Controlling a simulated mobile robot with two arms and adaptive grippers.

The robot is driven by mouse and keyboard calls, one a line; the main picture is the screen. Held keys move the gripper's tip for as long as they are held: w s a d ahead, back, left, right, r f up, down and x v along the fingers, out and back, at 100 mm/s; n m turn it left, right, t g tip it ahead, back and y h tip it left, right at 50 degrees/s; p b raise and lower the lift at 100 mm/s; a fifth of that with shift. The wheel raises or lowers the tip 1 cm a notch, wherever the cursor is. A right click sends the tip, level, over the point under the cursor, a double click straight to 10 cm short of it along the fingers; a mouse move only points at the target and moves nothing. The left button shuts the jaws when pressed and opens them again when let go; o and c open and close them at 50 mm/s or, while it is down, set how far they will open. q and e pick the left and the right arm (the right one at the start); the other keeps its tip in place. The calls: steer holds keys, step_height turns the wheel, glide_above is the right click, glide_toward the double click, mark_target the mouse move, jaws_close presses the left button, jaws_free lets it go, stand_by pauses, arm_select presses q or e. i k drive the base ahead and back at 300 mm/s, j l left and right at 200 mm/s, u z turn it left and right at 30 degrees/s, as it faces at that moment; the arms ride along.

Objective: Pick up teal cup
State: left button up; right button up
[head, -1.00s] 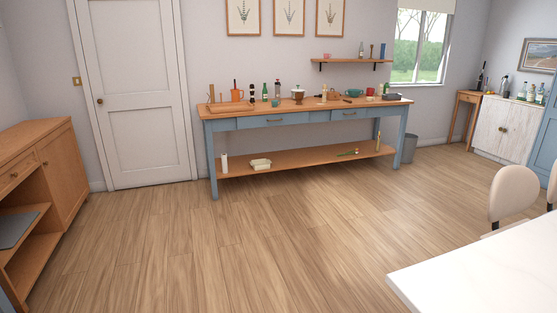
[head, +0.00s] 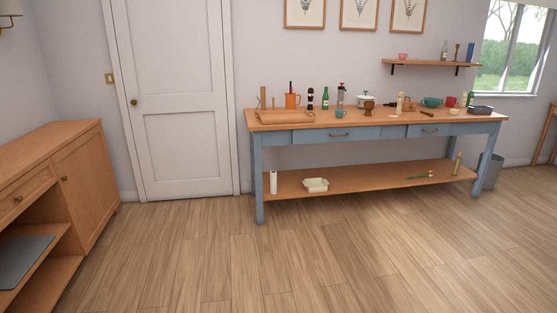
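A small teal cup (head: 340,114) stands near the front edge of the blue table's wooden top (head: 300,123), left of the middle. A larger teal vessel (head: 432,102) stands farther right on the same top; its exact kind is too small to tell. Neither of my grippers shows in the head view. The table is across the room, with bare floor before it.
A wooden board (head: 286,117), an orange pot (head: 292,100), a green bottle (head: 325,97), a white pot (head: 366,100) and a brown goblet (head: 369,108) stand around the cup. A wooden cabinet (head: 85,185) is at left. The wooden floor (head: 230,270) is clear.

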mark_target(339, 113)
steer(key=i+z, duration=0.1)
steer(key=i, duration=1.75)
steer(key=i+l+z, duration=0.1)
steer(key=i+z, duration=0.2)
steer(key=i, duration=0.35)
steer(key=i+z, duration=0.35)
steer(key=i, duration=0.35)
steer(key=i+j+z, duration=0.3)
steer(key=i, duration=0.35)
